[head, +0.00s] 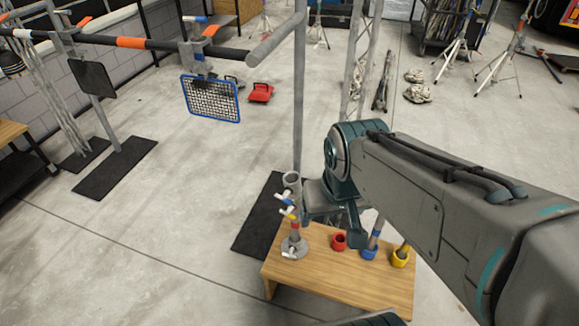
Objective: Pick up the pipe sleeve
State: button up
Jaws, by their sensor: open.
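A low wooden table (335,272) stands right of centre in the head view. On its left side an upright grey pipe piece (291,183) tops a stand with a round base (293,248) and small clamps. A red ring-like sleeve (339,241) sits on the table, beside a blue one (369,252) and a yellow one (400,258), each of these two with a pipe rising from it. I cannot tell which piece is the pipe sleeve. My gripper (334,222) is open above the table's back edge, right of the stand. My arm hides part of the pipes.
A tall metal pole (298,100) rises behind the table from a black mat (258,220). A horizontal black pipe (150,44) with orange bands crosses the upper left. Tripods (455,50) stand at the back right.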

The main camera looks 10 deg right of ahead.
aim_at(291, 179)
jog(key=u, duration=2.35)
jog(key=i, duration=1.45)
jog(key=z, duration=2.9)
